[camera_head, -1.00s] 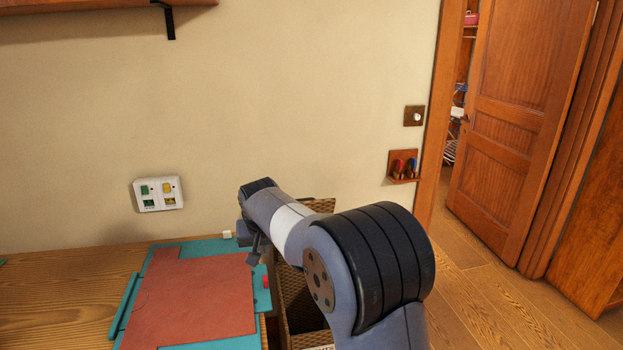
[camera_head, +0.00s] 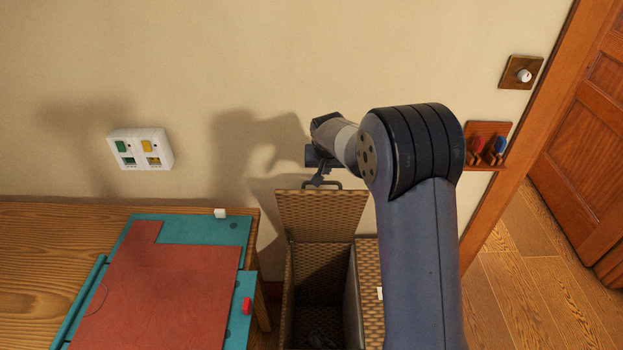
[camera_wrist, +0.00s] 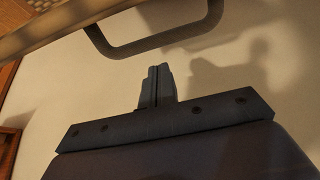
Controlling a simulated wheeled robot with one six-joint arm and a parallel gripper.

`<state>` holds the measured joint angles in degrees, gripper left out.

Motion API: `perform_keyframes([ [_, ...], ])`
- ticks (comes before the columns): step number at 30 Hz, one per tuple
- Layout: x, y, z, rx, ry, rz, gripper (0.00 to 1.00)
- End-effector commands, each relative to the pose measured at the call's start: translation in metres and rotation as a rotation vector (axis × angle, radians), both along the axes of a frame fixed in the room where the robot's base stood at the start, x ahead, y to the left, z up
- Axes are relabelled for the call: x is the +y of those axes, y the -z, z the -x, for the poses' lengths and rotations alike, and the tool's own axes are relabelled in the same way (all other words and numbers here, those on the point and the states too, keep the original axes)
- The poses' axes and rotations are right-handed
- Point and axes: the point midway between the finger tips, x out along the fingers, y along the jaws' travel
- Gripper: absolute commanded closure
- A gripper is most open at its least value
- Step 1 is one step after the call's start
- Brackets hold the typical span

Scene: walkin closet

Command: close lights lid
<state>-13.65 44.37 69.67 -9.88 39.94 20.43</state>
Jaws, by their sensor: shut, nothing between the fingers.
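A wicker hamper (camera_head: 370,275) stands against the wall to the right of the table. One wicker lid (camera_head: 318,214) on its left side is raised upright, with a dark handle (camera_head: 322,185) on its top edge. The compartment under it is open, with something dark at the bottom. My gripper (camera_head: 318,180) is just above and beside the handle, near the wall. In the wrist view my gripper (camera_wrist: 157,72) is shut and empty, its tips pointing toward the handle (camera_wrist: 150,45) with a small gap visible. No writing on the lid can be read.
A wooden table (camera_head: 45,235) at left holds a red and teal board (camera_head: 160,285). A switch panel (camera_head: 140,148) is on the wall. A small rack (camera_head: 487,145) and a knob (camera_head: 523,75) are on the wall at right. Floor is free by the door.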

Motion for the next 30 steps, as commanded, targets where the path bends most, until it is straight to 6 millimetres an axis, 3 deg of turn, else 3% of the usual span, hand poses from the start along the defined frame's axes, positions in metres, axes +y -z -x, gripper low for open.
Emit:
perform_keyframes([
  [9,0.0,0.002,0.024,0.0,-0.001,0.0,1.0],
  [30,-0.006,0.009,0.027,-0.029,0.0,0.0,1.0],
])
